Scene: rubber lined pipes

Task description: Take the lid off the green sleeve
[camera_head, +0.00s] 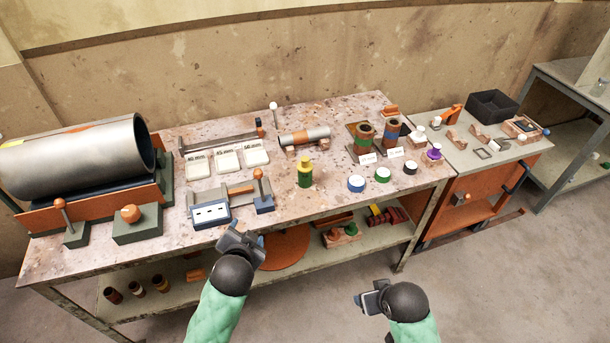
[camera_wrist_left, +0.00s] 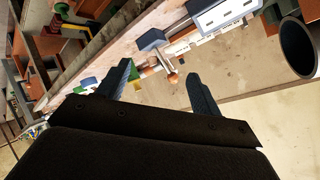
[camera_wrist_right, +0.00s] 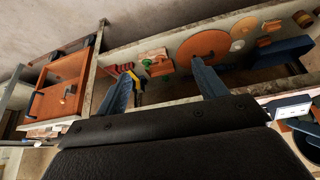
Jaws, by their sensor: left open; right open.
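A green sleeve (camera_head: 305,181) stands upright near the middle of the bench in the head view. A yellow lid with a knob (camera_head: 304,163) sits on its top. My left gripper (camera_head: 243,238) is open and empty at the bench's front edge, left of and nearer than the sleeve. My right gripper (camera_head: 369,299) is open and empty in front of the bench, low and far from the sleeve.
A blue-framed fixture (camera_head: 211,213) and an orange-knobbed stand (camera_head: 262,190) are left of the sleeve. White-topped round pieces with blue (camera_head: 356,183), green (camera_head: 383,174) and black (camera_head: 410,168) bands are to its right. A large grey pipe (camera_head: 75,160) fills the bench's left end.

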